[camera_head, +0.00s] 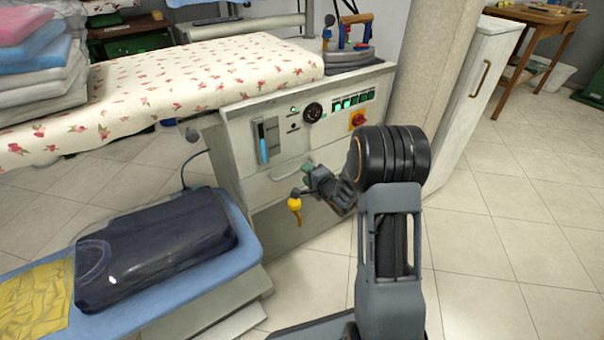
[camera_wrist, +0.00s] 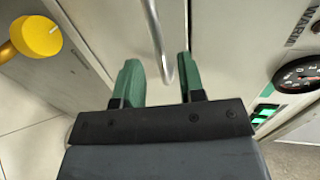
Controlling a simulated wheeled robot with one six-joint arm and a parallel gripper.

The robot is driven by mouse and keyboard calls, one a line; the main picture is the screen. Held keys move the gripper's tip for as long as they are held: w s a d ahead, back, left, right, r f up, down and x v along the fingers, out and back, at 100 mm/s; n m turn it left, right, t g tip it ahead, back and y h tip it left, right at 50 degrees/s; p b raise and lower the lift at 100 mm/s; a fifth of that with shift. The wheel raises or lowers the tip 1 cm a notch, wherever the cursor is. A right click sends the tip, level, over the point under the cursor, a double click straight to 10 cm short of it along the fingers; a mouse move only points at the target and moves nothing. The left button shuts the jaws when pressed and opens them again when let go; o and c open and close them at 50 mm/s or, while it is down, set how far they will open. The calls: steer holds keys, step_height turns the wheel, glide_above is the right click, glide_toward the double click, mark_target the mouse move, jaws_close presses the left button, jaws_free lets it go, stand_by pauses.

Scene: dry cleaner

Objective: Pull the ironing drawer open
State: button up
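The ironing drawer (camera_head: 262,190) is a pale panel low on the front of the ironing station. It looks shut, flush with the cabinet. Its curved metal handle (camera_head: 288,174) shows left of my gripper (camera_head: 309,172). In the wrist view the handle (camera_wrist: 154,35) runs down between the two green fingers of my gripper (camera_wrist: 161,78). The fingers are apart, with a gap showing between the handle and the left finger. The handle's end lies closer to the right finger. My gripper hides the handle's right end in the head view.
A yellow knob (camera_head: 295,206) sticks out just below my gripper. A control panel with a dial (camera_head: 313,112) and a red knob (camera_head: 357,119) is above the drawer. A blue-topped stand with a dark folded garment (camera_head: 155,250) is at the left front. Open floor (camera_head: 490,260) lies right.

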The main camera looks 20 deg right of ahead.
steer(key=shift+b+x, duration=0.45)
steer(key=shift+x, duration=1.55)
steer(key=shift+c, duration=0.2)
jaws_close()
